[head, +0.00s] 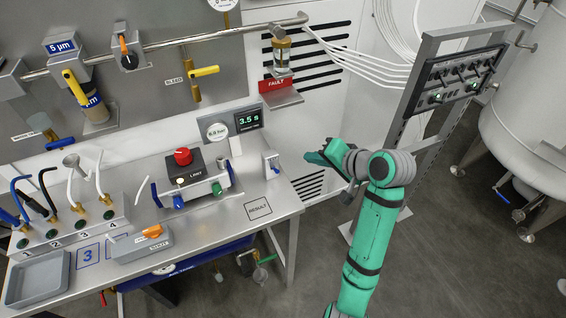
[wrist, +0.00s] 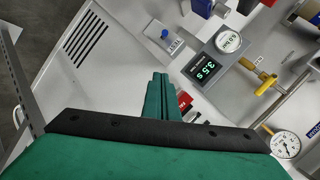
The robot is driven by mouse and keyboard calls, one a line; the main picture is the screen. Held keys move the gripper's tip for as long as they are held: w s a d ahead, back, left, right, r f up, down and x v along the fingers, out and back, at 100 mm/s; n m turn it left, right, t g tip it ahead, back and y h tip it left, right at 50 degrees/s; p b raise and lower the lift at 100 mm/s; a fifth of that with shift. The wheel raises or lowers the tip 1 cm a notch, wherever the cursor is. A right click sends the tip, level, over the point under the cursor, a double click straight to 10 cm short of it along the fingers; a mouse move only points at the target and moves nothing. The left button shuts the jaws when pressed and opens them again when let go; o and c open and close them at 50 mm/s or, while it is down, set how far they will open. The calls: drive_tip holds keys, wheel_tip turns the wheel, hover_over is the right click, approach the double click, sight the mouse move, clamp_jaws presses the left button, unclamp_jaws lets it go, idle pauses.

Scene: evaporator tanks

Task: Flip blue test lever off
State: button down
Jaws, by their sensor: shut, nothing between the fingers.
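A small pale box (head: 270,164) with a blue-tipped lever (head: 276,169) stands at the right back of the steel bench. I cannot tell which way the lever is set. My green gripper (head: 308,154) is to the right of the box, apart from it and past the bench's right edge. Its fingers (wrist: 160,76) are together and empty in the wrist view, pointing toward the bench side.
A red FAULT sign (head: 279,84) hangs above. The RESULT square (head: 258,208) is bare. A grey frame with a switch panel (head: 460,75) stands right.

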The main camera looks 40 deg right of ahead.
sight(275, 170)
drive_tip(key=w+a+f, duration=0.4)
drive_tip(key=w+f, duration=0.3)
drive_tip(key=shift+w+f, duration=0.3)
drive_tip(key=shift+f, duration=0.05)
idle(0.4)
drive_tip(key=shift+s+d, duration=0.1)
